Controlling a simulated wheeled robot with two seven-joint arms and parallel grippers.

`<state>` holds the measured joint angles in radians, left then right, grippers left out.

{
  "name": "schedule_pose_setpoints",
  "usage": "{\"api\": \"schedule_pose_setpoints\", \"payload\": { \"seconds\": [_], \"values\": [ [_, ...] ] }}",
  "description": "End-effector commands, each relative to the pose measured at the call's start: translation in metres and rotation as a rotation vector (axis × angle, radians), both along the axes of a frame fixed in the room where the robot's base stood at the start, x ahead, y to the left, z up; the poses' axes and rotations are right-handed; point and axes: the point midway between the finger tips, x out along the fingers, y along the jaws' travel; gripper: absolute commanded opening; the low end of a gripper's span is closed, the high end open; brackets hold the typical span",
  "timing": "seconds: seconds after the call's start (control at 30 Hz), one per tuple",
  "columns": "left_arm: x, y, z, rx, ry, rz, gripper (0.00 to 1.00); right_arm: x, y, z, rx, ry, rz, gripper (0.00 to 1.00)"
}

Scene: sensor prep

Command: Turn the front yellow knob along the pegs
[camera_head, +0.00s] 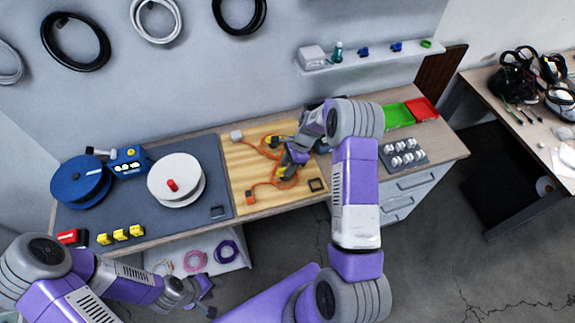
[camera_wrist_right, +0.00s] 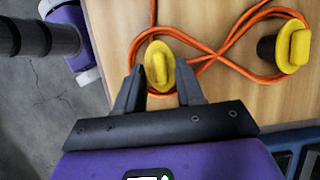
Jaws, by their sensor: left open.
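The front yellow knob (camera_wrist_right: 160,66) has a raised ridge and sits on the wooden board (camera_head: 240,179), with an orange cable passing around it. In the right wrist view my right gripper (camera_wrist_right: 160,85) is open, its fingers on either side of this knob with gaps showing. In the head view the right gripper (camera_head: 287,162) partly covers the knob (camera_head: 287,172). A second yellow knob (camera_wrist_right: 294,46) stands farther right in the wrist view. The pegs are not clearly visible. My left gripper (camera_head: 205,291) is open and empty, low in front of the bench.
Left of the board, a grey mat holds a blue reel (camera_head: 80,182), a white reel (camera_head: 176,179) and several small yellow blocks (camera_head: 121,235). The orange cable (camera_wrist_right: 230,36) loops loosely between the knobs.

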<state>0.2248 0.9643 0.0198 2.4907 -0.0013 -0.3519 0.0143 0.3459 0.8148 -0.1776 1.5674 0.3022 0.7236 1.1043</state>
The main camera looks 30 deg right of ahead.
Motion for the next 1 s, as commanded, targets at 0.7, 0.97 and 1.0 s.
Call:
{"api": "schedule_pose_setpoints", "payload": {
  "seconds": [0.7,0.97,1.0],
  "values": [
    [0.0,0.0,-0.005,0.0,0.0,0.0,0.43,0.002,0.0,0.0,-0.001,-0.002,0.08,0.0],
    [0.0,0.0,-0.015,0.0,0.0,0.0,0.43,0.004,0.0,-0.001,-0.002,-0.002,0.273,0.0],
    [0.0,0.0,-0.017,0.0,0.0,0.0,0.43,0.005,0.0,-0.001,-0.002,-0.003,0.31,0.0]
  ]
}}
